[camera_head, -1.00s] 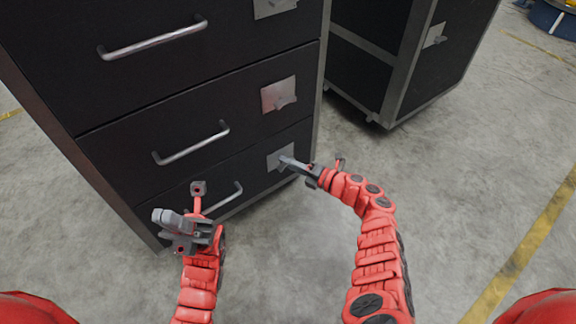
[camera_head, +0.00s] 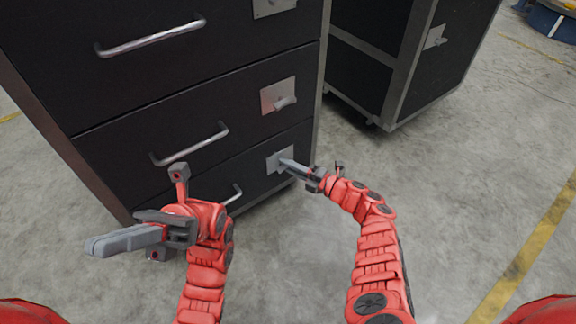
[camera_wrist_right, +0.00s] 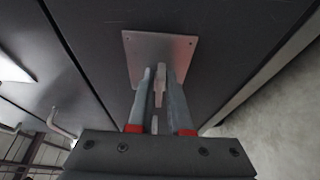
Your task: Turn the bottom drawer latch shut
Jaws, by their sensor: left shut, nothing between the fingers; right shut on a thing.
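The black cabinet has a bottom drawer (camera_head: 180,188) with a silver bar handle, partly hidden by my left arm. Its latch plate (camera_head: 275,157) is at the drawer's right side. My right gripper (camera_head: 288,163) is at this plate, shut on the latch lever. In the right wrist view, the lever (camera_wrist_right: 160,82) stands between the two fingers of the gripper (camera_wrist_right: 162,85), in front of the square metal plate (camera_wrist_right: 150,48). My left gripper (camera_head: 95,246) is shut and empty, in front of the cabinet's lower left, pointing left.
The middle drawer has a handle (camera_head: 190,146) and a latch (camera_head: 280,97) above. The top drawer's handle (camera_head: 150,38) is higher up. A second black case (camera_head: 400,60) stands behind at right.

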